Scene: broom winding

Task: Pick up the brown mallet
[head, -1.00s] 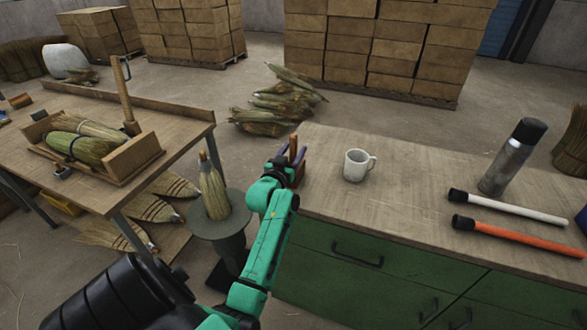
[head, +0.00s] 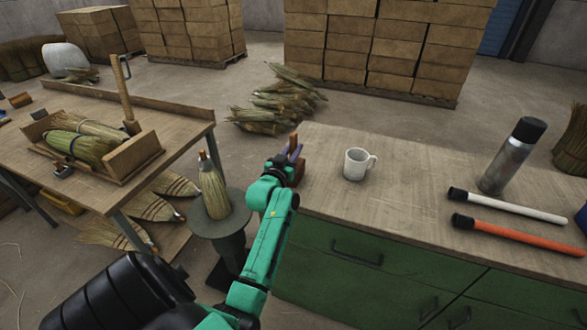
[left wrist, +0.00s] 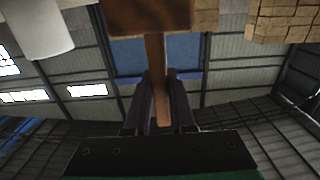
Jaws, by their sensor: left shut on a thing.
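The brown mallet (head: 299,172) stands at the left end of the wooden worktop, its handle pointing up, partly hidden by my left gripper (head: 290,158). In the left wrist view, the mallet's block head (left wrist: 150,17) and its slim handle (left wrist: 155,62) show, with the handle between the two dark fingers of my left gripper (left wrist: 160,88). The fingers are shut on the handle. Whether the head touches the worktop is hard to tell. My right gripper is not in view.
A white mug (head: 357,164) stands just right of the mallet. A spray can (head: 508,160), a white-handled tool (head: 512,207) and an orange-handled tool (head: 520,236) are farther right. A broom head (head: 213,190) stands on a round pedestal to the left. The worktop (head: 400,205) between is clear.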

